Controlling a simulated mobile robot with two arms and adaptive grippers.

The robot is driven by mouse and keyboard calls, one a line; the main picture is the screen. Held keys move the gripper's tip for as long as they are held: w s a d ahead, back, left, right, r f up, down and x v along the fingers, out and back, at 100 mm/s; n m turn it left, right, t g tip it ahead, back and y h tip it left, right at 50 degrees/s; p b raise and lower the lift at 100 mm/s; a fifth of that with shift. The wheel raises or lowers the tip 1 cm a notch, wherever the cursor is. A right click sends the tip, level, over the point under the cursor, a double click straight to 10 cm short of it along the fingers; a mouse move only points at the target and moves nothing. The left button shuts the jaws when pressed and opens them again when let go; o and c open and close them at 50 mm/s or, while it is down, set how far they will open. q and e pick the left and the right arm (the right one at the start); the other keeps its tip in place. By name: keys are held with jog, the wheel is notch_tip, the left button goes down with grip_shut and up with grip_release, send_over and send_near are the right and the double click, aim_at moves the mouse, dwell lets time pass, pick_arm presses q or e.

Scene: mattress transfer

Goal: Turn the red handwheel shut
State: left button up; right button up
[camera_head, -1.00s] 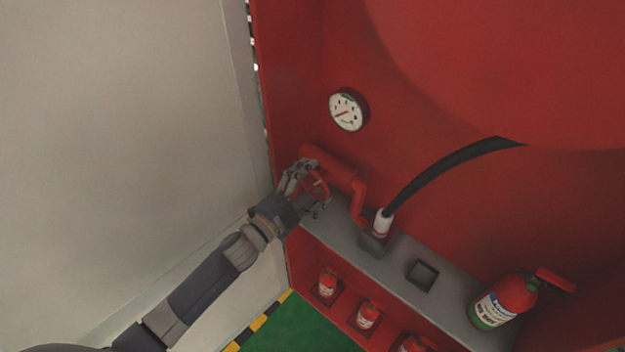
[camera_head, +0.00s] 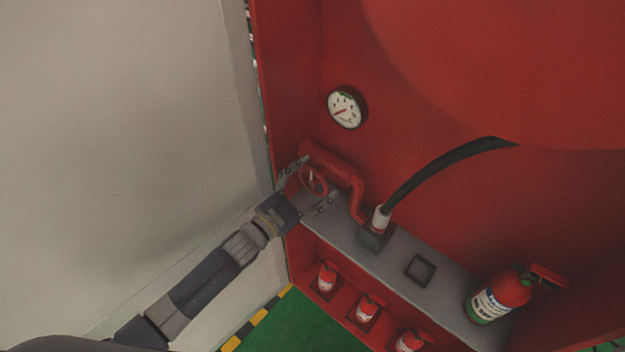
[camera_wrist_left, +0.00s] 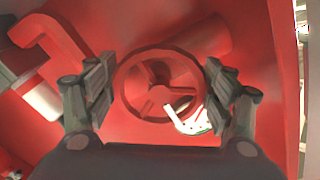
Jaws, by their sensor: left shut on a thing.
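The red handwheel (camera_head: 313,183) is on the red pipe (camera_head: 331,160) at the left of the red cabinet. In the left wrist view the handwheel (camera_wrist_left: 158,93) faces me, with its round rim, hub and spokes showing. My left gripper (camera_head: 318,182) is at the handwheel, with one finger on each side of the rim. In the wrist view the gripper (camera_wrist_left: 160,86) is shut across the wheel's width, fingers against opposite sides of the rim. My right gripper is not in view.
A round white gauge (camera_head: 345,109) is on the back wall. A black hose (camera_head: 440,166) rises from a white fitting (camera_head: 381,220). A grey shelf (camera_head: 395,262) holds a large fire extinguisher (camera_head: 497,297), with several small ones below. A pale panel (camera_head: 120,130) stands at left.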

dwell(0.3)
pick_arm(q)
jog(key=o, duration=1)
jog(key=shift+o, duration=0.2)
jog(key=shift+s, duration=0.1)
jog(key=v, duration=1.1)
jog(key=shift+s+a, duration=0.25)
jog(key=shift+s, duration=0.05)
